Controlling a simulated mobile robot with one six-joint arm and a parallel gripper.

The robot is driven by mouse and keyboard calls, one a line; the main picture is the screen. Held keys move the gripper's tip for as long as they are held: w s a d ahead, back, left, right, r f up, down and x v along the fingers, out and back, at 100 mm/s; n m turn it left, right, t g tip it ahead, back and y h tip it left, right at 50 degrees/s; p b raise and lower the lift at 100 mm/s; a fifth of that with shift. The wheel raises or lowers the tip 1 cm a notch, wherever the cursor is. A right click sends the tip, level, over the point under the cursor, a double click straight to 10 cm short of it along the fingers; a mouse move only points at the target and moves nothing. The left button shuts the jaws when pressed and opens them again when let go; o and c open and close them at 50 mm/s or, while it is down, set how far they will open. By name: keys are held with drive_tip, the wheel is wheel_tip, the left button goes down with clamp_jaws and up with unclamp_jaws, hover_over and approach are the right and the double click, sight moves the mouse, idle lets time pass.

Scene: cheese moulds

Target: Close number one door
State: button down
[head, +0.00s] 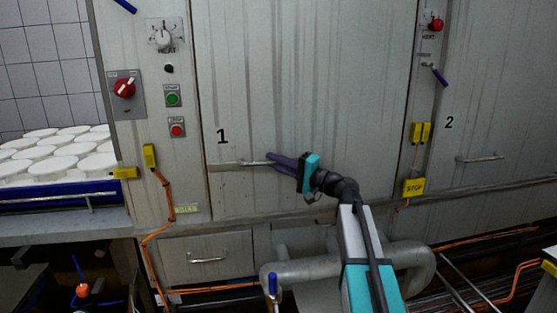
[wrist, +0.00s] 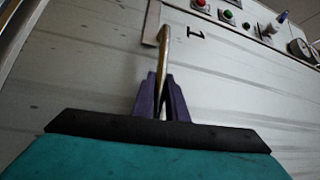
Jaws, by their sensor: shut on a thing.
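The number one door (head: 300,90) is a tall grey metal panel marked "1" in the head view. It looks flush or nearly flush with the cabinet front; I cannot tell whether a small gap is left. Its horizontal bar handle (head: 228,164) is near the lower left of the door. My gripper (head: 270,163) is at the right part of the handle, its purple fingers shut around the bar. In the wrist view the handle (wrist: 163,50) runs between the two fingers of my gripper (wrist: 161,85). The fingers hide part of the bar.
A control panel with a red switch (head: 124,88) is left of the door. Door two (head: 500,90) with its own handle (head: 479,158) is at the right. Pipes (head: 310,270) and orange cables run below. White moulds (head: 60,150) stand on a blue-edged shelf at the left.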

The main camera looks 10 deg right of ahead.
drive_tip(key=shift+s+f, duration=0.15)
drive_tip(key=shift+f, duration=0.3)
drive_tip(key=c, duration=1.8)
unclamp_jaws()
drive_tip(key=shift+r, duration=0.1)
drive_tip(key=shift+s+d, duration=0.25)
drive_tip(key=shift+d, duration=0.1)
drive_tip(key=v, duration=1.3)
